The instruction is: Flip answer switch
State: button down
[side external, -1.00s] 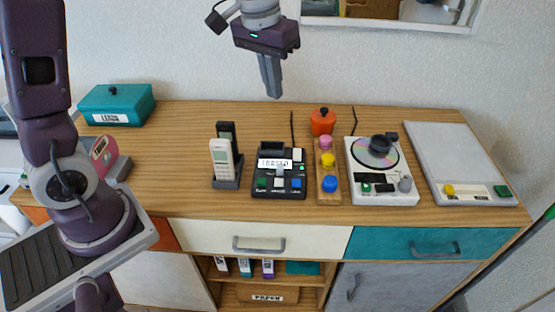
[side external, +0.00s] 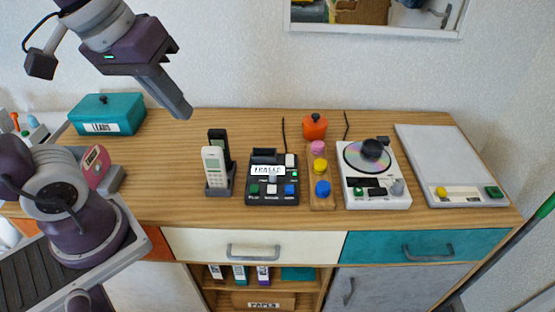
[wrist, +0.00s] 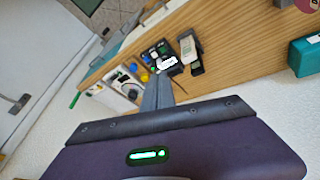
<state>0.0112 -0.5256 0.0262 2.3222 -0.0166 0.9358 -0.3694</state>
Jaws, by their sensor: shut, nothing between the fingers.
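A black answering machine (side external: 272,193) sits on the wooden cabinet top, with a white label, a grey lever in the middle and green, white and blue buttons along its front. It also shows in the wrist view (wrist: 160,49), small and turned. I take the small grey lever (side external: 272,179) to be a switch, but its position is too small to tell. My gripper (side external: 184,112) is shut and empty, tilted in the air above the back of the cabinet, left of and above the machine, touching nothing. In the wrist view its closed fingers (wrist: 157,95) point toward the machine.
A cordless phone in its stand (side external: 216,168) is just left of the machine. A wooden strip with coloured knobs (side external: 321,188), an orange pot (side external: 315,127), a disc player (side external: 376,190) and a flat grey device (side external: 447,160) are to the right. A teal box (side external: 108,116) is at the back left.

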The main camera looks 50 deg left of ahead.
jog(key=w+n+g, duration=0.2)
jog(key=w+n, duration=0.5)
jog(key=w, duration=0.2)
jog(key=n+g, duration=0.3)
jog(key=n, duration=1.3)
send_over(289, 163)
notch_tip(289, 163, down, 12)
jog(key=shift+w+a, duration=0.1)
jog(key=shift+a, duration=0.05)
notch_tip(289, 163, down, 14)
jog(key=shift+f, duration=0.1)
